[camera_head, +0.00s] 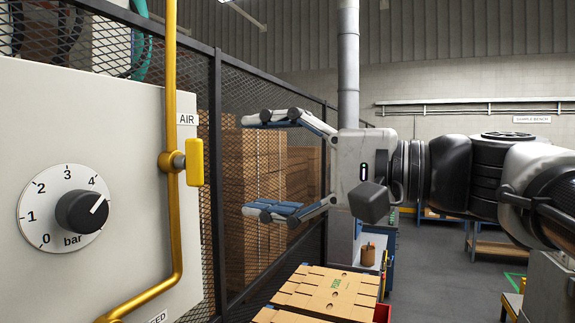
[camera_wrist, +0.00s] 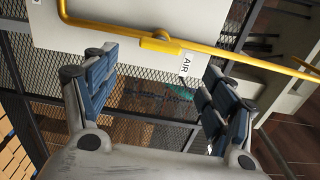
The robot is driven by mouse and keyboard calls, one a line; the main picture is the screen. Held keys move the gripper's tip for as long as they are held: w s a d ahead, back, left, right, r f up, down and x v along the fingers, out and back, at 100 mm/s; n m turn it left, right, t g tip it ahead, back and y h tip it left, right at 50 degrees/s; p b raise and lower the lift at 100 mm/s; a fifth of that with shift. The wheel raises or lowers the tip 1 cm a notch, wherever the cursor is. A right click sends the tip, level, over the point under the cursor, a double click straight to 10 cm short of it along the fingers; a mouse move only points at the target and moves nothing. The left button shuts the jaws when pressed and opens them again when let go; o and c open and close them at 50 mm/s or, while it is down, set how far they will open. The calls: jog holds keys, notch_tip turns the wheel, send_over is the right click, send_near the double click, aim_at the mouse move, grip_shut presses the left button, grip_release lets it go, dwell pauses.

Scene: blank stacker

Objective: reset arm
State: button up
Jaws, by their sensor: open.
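My gripper (camera_head: 262,162) is open and empty, with its fingers spread one above the other and pointing left in the head view. In the wrist view my gripper (camera_wrist: 160,85) shows both blue-padded fingers wide apart with nothing between them. A white panel (camera_head: 120,110) with a black pressure knob (camera_head: 82,212) stands to the left, the pointer near 4 bar. A yellow pipe with a yellow valve handle (camera_head: 195,162) and an AIR label runs down the panel, left of my fingertips. The handle (camera_wrist: 160,42) also shows beyond the fingers in the wrist view. I see no contact.
A black mesh fence (camera_head: 217,180) runs behind my gripper, with stacked cardboard (camera_head: 250,175) behind it. Flat cardboard blanks (camera_head: 325,290) lie below my gripper. A grey vertical pipe (camera_head: 348,60) rises behind it. Open floor (camera_head: 440,270) shows at the right, with benches farther back.

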jog(key=shift+s+d, duration=0.25)
jog(key=shift+d, duration=0.3)
jog(key=s+d+f+h+b, duration=0.1)
jog(key=s+f+h+b, duration=0.15)
jog(key=f, duration=0.75)
jog(key=s+d+f+g+h+b, duration=0.1)
jog(key=s+f+h+b, duration=0.15)
jog(key=f, duration=0.75)
jog(key=s+d+f+h+b, duration=0.1)
jog(key=f+h+b, duration=0.15)
jog(key=f, duration=0.85)
jog(key=s+d+f+n+h+b, duration=0.2)
jog(key=s+d+f+h+b, duration=0.1)
jog(key=f, duration=0.9)
jog(key=s+d+f+n+g+h+b, duration=0.1)
jog(key=s+d+f+n+h+b, duration=0.1)
jog(key=s+d+f+h, duration=0.4)
jog(key=s+d+f+b, duration=0.1)
jog(key=d+f, duration=0.2)
jog(key=f, duration=0.3)
jog(key=shift+d+f+n+b, duration=0.3)
jog(key=shift+d+f+n, duration=0.05)
jog(key=shift+d+n, duration=0.05)
jog(key=shift+d, duration=0.1)
jog(key=shift+c, duration=0.3)
